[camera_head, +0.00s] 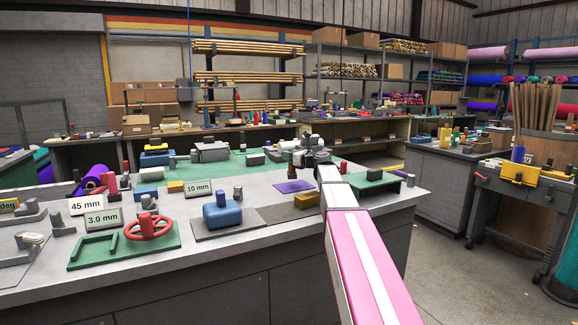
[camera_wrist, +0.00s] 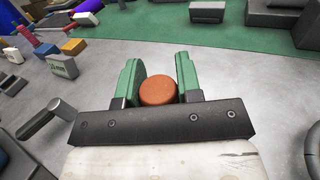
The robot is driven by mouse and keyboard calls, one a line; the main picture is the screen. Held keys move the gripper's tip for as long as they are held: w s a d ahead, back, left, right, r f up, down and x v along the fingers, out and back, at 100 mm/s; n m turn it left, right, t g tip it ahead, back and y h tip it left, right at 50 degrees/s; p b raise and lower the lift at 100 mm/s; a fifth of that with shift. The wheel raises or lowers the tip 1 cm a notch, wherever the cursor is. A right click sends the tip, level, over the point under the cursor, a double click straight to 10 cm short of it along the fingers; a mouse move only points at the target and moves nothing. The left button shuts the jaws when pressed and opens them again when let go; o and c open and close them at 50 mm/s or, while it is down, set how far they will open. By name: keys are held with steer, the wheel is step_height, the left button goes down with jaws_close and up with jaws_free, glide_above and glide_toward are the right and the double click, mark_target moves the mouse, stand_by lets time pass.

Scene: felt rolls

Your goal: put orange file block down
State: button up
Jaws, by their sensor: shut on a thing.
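In the wrist view, a round-topped orange-brown piece (camera_wrist: 158,92), which I take to be the orange file block, sits between the two green fingers of my gripper (camera_wrist: 158,72). The gripper is shut on it. Only its top shows; its lower part is hidden, so I cannot tell whether it touches the bench. In the head view, my gripper (camera_head: 312,152) is small and dark, over the right part of the grey bench (camera_head: 265,248). The held piece cannot be made out there.
A purple pad (camera_head: 293,187) and a brown-yellow block (camera_head: 306,201) lie near my arm. A green stand (camera_head: 372,184) is to the right. A blue rounded block (camera_head: 222,215), a "10 mm" sign (camera_head: 198,189) and a red handwheel (camera_head: 149,228) stand left. Grey bench shows around the gripper.

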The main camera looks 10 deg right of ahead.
step_height(320, 180, down, 4)
steer(key=shift+f, duration=0.1)
stand_by(0.4)
steer(key=o, duration=0.9)
steer(key=shift+o, duration=0.2)
steer(key=v, duration=1.2)
steer(key=shift+s, duration=0.15)
